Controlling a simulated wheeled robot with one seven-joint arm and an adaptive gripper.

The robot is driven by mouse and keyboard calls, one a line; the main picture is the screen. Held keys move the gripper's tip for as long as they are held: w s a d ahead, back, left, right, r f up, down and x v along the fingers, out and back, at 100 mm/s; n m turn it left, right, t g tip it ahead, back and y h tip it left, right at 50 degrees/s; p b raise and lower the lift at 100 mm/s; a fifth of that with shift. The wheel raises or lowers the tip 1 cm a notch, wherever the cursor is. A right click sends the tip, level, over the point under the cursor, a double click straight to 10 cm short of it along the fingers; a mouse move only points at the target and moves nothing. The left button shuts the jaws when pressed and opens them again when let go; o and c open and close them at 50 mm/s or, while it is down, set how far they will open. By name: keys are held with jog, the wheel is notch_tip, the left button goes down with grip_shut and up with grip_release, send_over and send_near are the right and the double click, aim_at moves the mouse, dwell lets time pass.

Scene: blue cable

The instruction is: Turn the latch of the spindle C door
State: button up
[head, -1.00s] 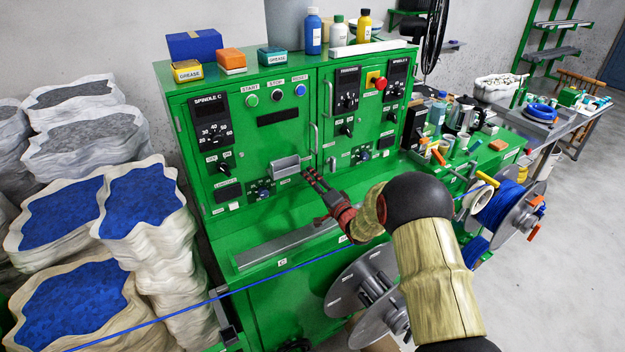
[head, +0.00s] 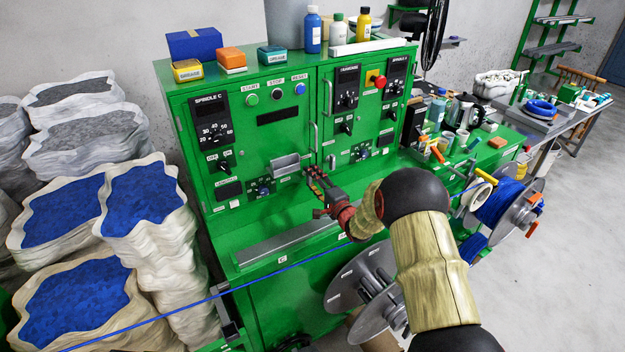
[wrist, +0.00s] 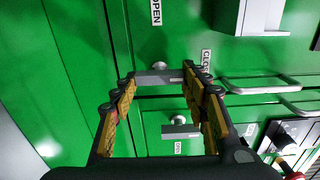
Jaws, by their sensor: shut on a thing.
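The spindle C door (head: 245,150) is the green left-hand front of the cabinet, with a black SPINDLE C panel at its upper left. My gripper (head: 314,172) reaches its lower right edge. In the wrist view, a short grey latch bar (wrist: 158,79) on a round pivot lies between the fingertips of my gripper (wrist: 158,74). The fingers are shut on the bar from both ends. OPEN (wrist: 156,12) and CLOSE (wrist: 206,62) labels sit near it. In the head view, my fingers hide the latch.
A second latch (wrist: 180,128) with its own label sits close by, below the held one in the wrist view. Bar handles (wrist: 263,85) stick out beside the fingers. A blue cable (head: 250,285) runs across the cabinet's lower front. Grey reels (head: 365,285) stand beneath my arm.

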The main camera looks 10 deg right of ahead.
jog(key=o, duration=1.2)
jog(key=shift+c, duration=0.2)
jog(key=v, duration=1.2)
